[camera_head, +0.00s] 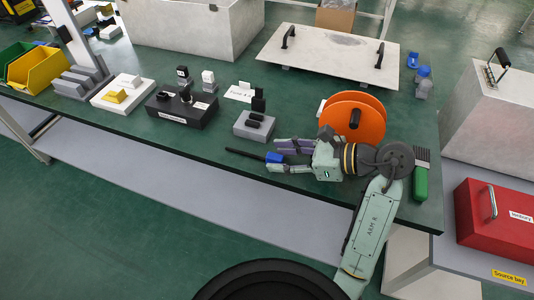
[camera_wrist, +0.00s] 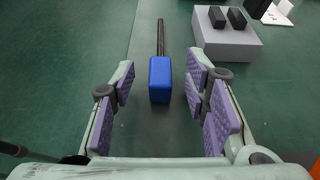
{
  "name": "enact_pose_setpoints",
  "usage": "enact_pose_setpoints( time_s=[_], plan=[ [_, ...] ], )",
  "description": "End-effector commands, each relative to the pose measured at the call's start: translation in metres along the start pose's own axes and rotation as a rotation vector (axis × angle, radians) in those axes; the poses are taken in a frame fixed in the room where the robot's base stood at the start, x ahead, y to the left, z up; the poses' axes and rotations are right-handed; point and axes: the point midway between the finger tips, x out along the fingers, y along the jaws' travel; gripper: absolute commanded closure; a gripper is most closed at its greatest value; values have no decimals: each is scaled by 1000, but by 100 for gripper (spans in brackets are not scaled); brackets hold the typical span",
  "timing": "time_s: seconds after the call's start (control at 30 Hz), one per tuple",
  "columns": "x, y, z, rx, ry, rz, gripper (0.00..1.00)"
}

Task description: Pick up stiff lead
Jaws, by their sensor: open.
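The stiff lead appears to be a thin black rod (camera_head: 243,153) with a blue block (camera_head: 274,158) at its right end, lying on the green table. In the wrist view the blue block (camera_wrist: 160,80) is nearest me and the black rod (camera_wrist: 160,37) points straight away from it. My gripper (camera_head: 276,156) is open, low over the table. In the wrist view its purple-padded fingers (camera_wrist: 161,88) stand on either side of the blue block, with a visible gap on both sides.
A grey block with black pieces (camera_head: 254,125) stands just beyond the rod. An orange reel (camera_head: 352,115) stands behind my wrist, and a green-handled brush (camera_head: 420,180) lies to the right. A black fixture (camera_head: 182,108) is further left. The table's front edge is close to the rod.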

Motion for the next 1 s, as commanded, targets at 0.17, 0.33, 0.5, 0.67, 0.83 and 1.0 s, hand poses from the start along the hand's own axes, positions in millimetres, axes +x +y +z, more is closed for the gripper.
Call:
enact_pose_setpoints(
  time_s=[0.17,0.33,0.5,0.67,0.83,1.0],
  plan=[
    [7,0,0,0,0,-1,58],
    [6,0,0,0,0,-1,60],
    [6,0,0,0,0,-1,72],
    [6,0,0,0,0,-1,82],
    [6,0,0,0,0,-1,94],
    [6,0,0,0,0,-1,100]
  ],
)
